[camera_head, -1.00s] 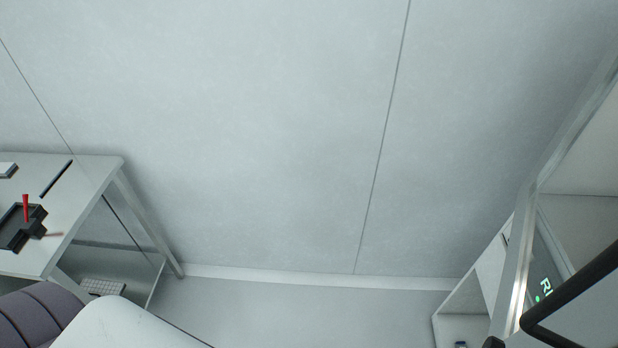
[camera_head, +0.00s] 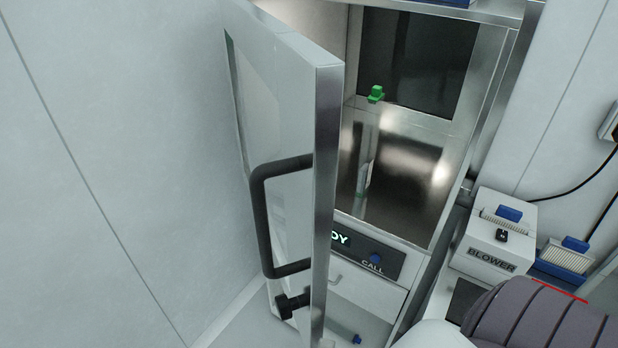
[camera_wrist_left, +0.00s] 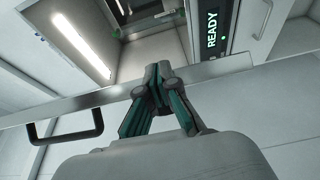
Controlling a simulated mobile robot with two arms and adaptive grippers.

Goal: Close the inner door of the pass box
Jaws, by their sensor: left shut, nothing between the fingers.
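The inner door (camera_head: 328,150) of the pass box stands open, swung out to the left in the head view, with its steel edge towards me. A black bar handle (camera_head: 262,220) is on its face, with a black knob-like part (camera_head: 290,303) below it. The chamber (camera_head: 400,165) is open to view. In the left wrist view the door edge (camera_wrist_left: 85,98) crosses the picture, with the handle (camera_wrist_left: 65,138) at left. My left gripper (camera_wrist_left: 158,75) is shut and empty, its tips overlapping the door edge; I cannot tell whether they touch it.
A green object (camera_head: 376,93) is at the back of the chamber. A panel with a CALL button (camera_head: 376,258) is below the opening. A white BLOWER box (camera_head: 490,250) stands right. A corrugated arm part of mine is at the lower right. Wall is bare at left.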

